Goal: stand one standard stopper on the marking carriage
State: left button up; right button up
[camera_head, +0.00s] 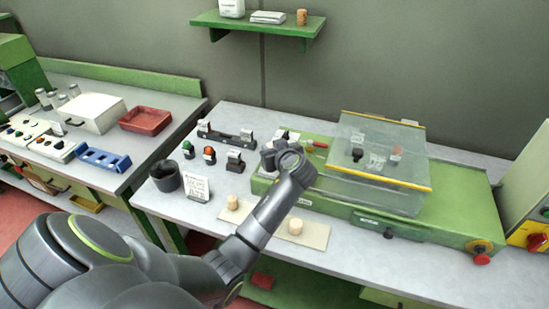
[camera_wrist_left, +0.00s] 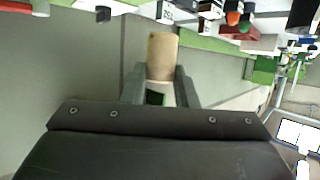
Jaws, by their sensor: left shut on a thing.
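My left gripper (camera_head: 287,160) is over the left end of the green marking machine (camera_head: 455,205) in the head view. In the left wrist view its two fingers (camera_wrist_left: 160,88) are shut on a tan cylindrical stopper (camera_wrist_left: 162,56), which sticks out past the fingertips. The wrist hides this stopper in the head view. Two more pale stoppers, one on the left (camera_head: 233,202) and one on the right (camera_head: 295,227), stand on a beige mat (camera_head: 265,222) in front of the machine. I cannot make out the marking carriage clearly; my wrist covers part of that end. My right gripper is not in view.
A clear hood (camera_head: 385,140) with yellow edges covers the machine's middle. A black cup (camera_head: 165,177), a white sign card (camera_head: 196,186) and small stamp-like items (camera_head: 235,160) stand to the left. A shelf (camera_head: 255,22) hangs behind. The left bench holds a red tray (camera_head: 146,118).

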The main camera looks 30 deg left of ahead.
pick_arm(q)
jog(key=shift+f, duration=0.35)
notch_tip(320, 180, down, 3)
jog(key=shift+s+a+f+p, duration=0.1)
jog(key=shift+a+p, duration=0.05)
jog(key=shift+p, duration=0.3)
jog(key=shift+f, duration=0.4)
jog(key=o, duration=0.9)
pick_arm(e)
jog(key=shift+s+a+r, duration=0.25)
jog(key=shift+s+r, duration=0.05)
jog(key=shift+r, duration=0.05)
pick_arm(q)
jog(key=shift+r, duration=0.1)
